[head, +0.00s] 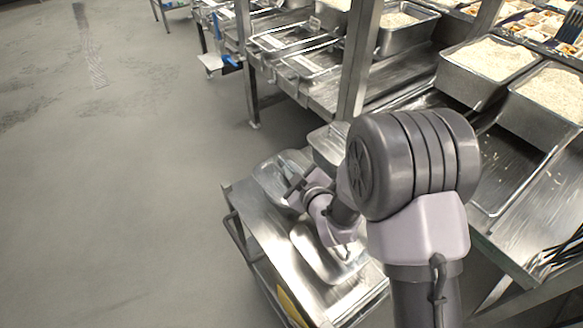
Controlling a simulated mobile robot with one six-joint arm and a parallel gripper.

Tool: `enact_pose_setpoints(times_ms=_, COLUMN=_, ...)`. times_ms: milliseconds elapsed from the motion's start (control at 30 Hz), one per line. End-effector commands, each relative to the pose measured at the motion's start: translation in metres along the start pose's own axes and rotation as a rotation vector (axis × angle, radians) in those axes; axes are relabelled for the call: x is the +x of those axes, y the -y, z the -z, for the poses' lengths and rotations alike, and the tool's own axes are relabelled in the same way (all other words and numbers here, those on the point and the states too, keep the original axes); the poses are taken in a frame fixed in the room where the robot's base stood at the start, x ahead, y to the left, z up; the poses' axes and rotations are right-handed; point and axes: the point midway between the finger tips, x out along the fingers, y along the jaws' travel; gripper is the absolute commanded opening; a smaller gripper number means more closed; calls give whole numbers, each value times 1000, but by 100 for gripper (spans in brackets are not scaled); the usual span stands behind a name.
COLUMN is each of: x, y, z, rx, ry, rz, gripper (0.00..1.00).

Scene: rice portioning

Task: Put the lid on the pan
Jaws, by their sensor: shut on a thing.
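My gripper (294,187) is over the far part of a steel cart, shut on a shiny steel piece that looks like the lid (268,174). Its fingers are small and dark here, and my wrist hides part of the lid. A second shiny rectangular steel piece, probably the pan (312,254), lies on the cart nearer to me, partly behind my arm. I cannot tell whether it is open or covered. Another steel container (325,143) shows at the cart's far end, partly hidden by my arm.
The steel cart (252,222) has a side rail on its left. A steel rack (352,60) stands behind it. Rice-filled pans (478,88) sit on the counter at right. The grey floor (110,200) at left is clear.

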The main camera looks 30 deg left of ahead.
Motion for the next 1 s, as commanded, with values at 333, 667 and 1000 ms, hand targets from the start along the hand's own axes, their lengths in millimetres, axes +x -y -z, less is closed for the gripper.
enact_pose_setpoints(times_ms=333, x=0, y=1, z=-1, rx=-1, ry=-1, rz=0, gripper=0)
enact_pose_setpoints(times_ms=667, x=0, y=3, z=-5, rx=0, ry=0, rz=0, gripper=0)
enact_pose_setpoints(times_ms=1000, x=0, y=3, z=-5, rx=0, ry=0, rz=0, gripper=22)
